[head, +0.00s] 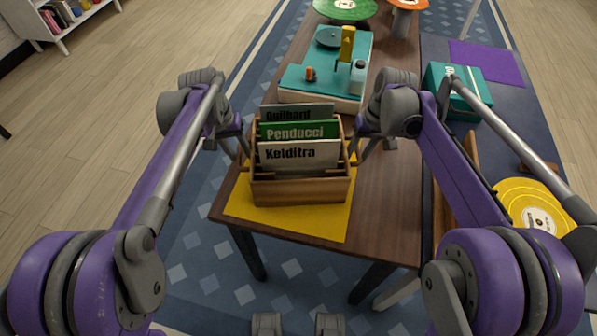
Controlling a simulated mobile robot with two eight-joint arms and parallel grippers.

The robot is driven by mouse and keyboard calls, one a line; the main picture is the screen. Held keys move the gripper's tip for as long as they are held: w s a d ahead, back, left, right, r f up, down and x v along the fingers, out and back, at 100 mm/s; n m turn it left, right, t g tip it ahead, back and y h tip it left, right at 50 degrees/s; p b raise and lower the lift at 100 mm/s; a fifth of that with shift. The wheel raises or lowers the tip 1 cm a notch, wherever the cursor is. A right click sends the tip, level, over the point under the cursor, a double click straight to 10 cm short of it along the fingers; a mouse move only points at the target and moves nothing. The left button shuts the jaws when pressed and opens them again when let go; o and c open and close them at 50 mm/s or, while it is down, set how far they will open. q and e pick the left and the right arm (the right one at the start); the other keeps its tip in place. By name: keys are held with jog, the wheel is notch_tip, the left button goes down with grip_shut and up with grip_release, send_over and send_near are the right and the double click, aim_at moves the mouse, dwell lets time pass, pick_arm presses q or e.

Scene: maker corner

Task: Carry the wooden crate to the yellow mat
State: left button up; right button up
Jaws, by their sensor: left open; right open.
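The wooden crate (298,191) stands upright on the yellow mat (328,226) at the near end of the brown table. It holds several upright sleeves, with the names Quilbard, Penducci and Kelditra showing. The mat shows in front of the crate and at its sides. My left gripper (243,150) is open at the crate's left side. My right gripper (357,152) is open at its right side. The fingertips are small and partly hidden, so I cannot tell whether they touch the crate.
A teal machine (325,75) with a yellow part stands behind the crate. A green disc (345,8) lies farther back. On the dark table at right are a teal box (455,90), a purple mat (487,62) and a yellow record (520,200). Floor is clear at left.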

pick_arm(q)
notch_tip(320, 180, up, 8)
jog(key=a, duration=0.1)
jog(key=shift+a+f, duration=0.2)
jog(key=shift+f, duration=0.05)
pick_arm(e)
notch_tip(320, 180, up, 12)
jog(key=d, duration=0.2)
pick_arm(q)
jog(key=shift+s, duration=0.1)
pick_arm(e)
jog(key=shift+f, duration=0.1)
pick_arm(q)
jog(key=shift+r, duration=0.1)
pick_arm(e)
jog(key=shift+s, duration=0.1)
